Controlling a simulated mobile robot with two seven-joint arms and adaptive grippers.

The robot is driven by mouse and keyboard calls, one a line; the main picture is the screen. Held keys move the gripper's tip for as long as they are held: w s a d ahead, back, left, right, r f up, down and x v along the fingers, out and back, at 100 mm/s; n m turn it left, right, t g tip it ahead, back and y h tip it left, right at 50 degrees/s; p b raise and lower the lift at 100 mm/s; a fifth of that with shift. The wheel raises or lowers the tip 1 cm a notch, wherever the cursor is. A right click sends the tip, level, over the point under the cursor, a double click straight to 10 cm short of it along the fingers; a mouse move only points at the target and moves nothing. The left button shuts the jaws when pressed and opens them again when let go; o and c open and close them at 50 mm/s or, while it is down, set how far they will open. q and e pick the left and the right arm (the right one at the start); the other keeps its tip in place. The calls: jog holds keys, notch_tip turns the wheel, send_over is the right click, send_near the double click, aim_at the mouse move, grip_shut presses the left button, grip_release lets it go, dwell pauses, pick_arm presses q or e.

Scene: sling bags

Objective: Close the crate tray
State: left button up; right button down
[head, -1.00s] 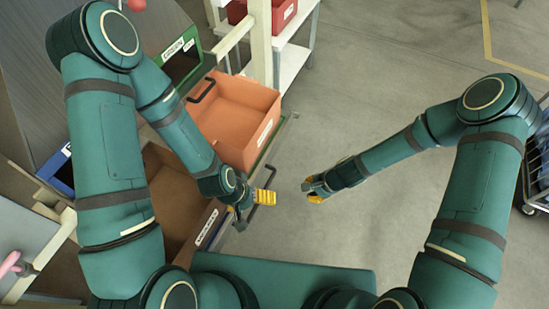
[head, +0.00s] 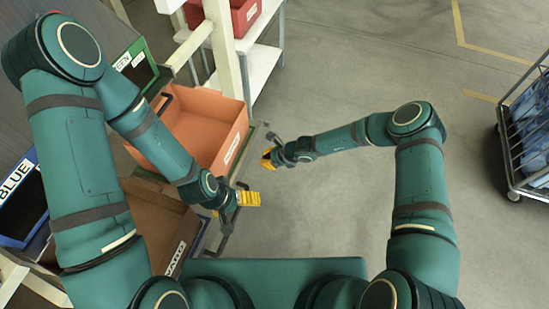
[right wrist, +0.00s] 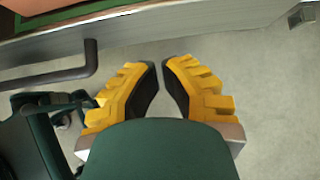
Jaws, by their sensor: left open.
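The orange crate (head: 200,125) sits on a pulled-out tray, whose metal front edge (head: 252,145) shows to its right. My left gripper (head: 249,198) is open and empty beside the lower end of the tray front. A dark handle (head: 224,238) lies just below it. My right gripper (head: 267,158) is beside the upper part of the tray front. In the right wrist view its yellow fingers (right wrist: 160,75) have a narrow gap with nothing between them. A dark bar handle (right wrist: 90,62) and the tray edge (right wrist: 150,25) show ahead, apart from the fingertips.
A brown bin (head: 155,215) stands below the orange crate, partly hidden by my left arm. Bins labelled GREEN (head: 135,60) and BLUE (head: 20,190) are at the left. A white shelf (head: 262,60) is behind. A wheeled cart (head: 525,130) stands at far right. The floor between is clear.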

aim_at(247, 158)
jog(key=a, duration=0.1)
jog(key=w+a+f, duration=0.1)
jog(key=a+b, duration=0.1)
jog(key=shift+w+a+f, duration=0.2)
jog(key=shift+a+f, duration=0.05)
jog(key=shift+a, duration=0.1)
pick_arm(q)
jog(key=shift+w+f, duration=0.2)
jog(key=shift+f, duration=0.55)
pick_arm(e)
jog(key=shift+w+a+r, duration=0.1)
jog(key=shift+w+a, duration=0.15)
jog(key=shift+a, duration=0.4)
